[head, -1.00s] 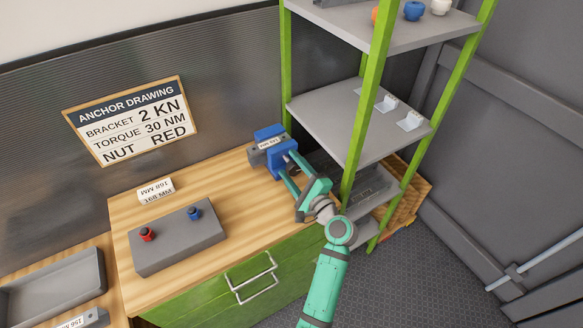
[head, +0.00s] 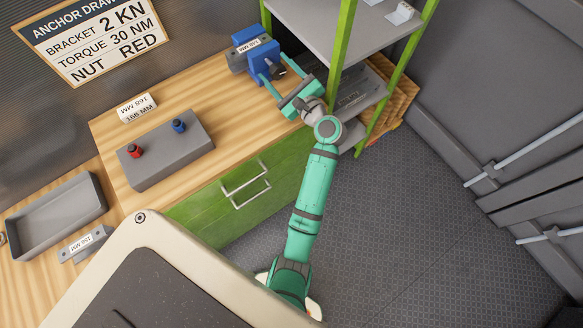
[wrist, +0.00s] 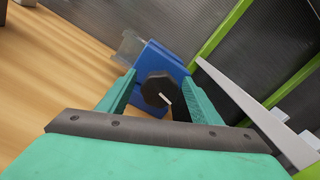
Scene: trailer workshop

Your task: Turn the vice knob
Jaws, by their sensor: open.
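The blue vice (head: 262,62) stands at the back right of the wooden bench, beside the shelf's green post. Its dark round knob (wrist: 158,90), with a pale mark on its face, sits on the side facing me; it also shows in the head view (head: 277,71). My gripper (head: 273,80) is open in front of the vice. In the wrist view the fingertips (wrist: 160,82) lie on either side of the knob. I cannot tell whether they touch it.
A grey block (head: 165,150) with a red and a blue knob stands on the bench. A 168 MM label (head: 137,108) is behind it. A grey tray (head: 58,215) is at left. The green shelf post (head: 343,45) rises close right of my gripper.

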